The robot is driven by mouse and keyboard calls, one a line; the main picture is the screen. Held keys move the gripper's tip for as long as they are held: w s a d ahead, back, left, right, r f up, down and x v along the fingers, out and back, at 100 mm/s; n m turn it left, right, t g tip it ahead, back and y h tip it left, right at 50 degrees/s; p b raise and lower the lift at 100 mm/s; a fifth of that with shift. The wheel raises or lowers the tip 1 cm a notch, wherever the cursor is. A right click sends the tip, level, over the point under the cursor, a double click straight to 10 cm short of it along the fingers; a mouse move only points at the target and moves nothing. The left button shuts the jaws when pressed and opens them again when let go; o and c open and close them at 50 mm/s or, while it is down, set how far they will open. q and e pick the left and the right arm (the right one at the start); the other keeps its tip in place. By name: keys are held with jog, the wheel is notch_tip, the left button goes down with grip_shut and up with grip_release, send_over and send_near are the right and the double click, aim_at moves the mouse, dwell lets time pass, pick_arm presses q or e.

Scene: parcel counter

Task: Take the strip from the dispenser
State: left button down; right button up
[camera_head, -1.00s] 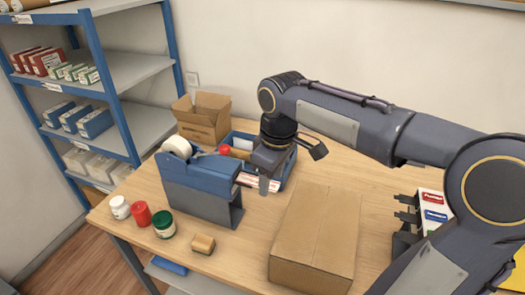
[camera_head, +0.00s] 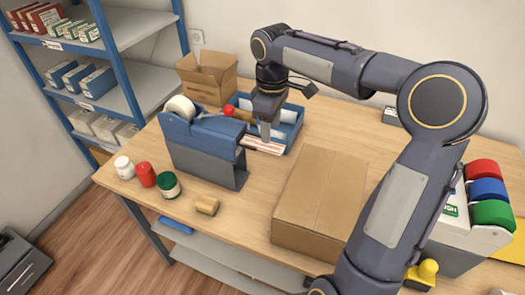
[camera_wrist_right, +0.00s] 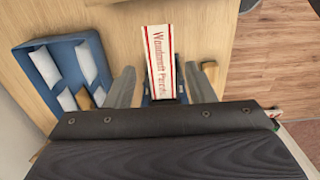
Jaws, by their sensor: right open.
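The blue and grey dispenser (camera_head: 205,150) stands on the wooden counter (camera_head: 125,187), with a white roll at its back. A white strip with red edges and red print (camera_head: 262,146) shows at the dispenser's front right end. In the right wrist view the strip (camera_wrist_right: 160,55) runs upright in the picture, between my finger lines. My right gripper (camera_head: 266,134) is open and points down at the strip; its fingers show on either side of it in the wrist view (camera_wrist_right: 161,88). I cannot tell whether they touch it. My left gripper is not in view.
A closed cardboard box (camera_head: 322,195) stands close to the right. A blue tray (camera_head: 297,112) and an open carton (camera_head: 207,78) are behind. Jars (camera_head: 168,186) and a wooden block (camera_head: 207,205) stand in front. A holder with coloured rolls (camera_head: 487,190) is at right.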

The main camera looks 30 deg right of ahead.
aim_at(270, 147)
notch_tip(270, 147, down, 3)
jog(key=shift+r+b, duration=0.2)
jog(key=shift+b, duration=0.55)
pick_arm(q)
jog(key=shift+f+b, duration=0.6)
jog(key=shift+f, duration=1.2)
pick_arm(e)
jog(key=shift+f, duration=1.35)
jog(key=shift+c, duration=0.3)
jog(key=c, duration=0.4)
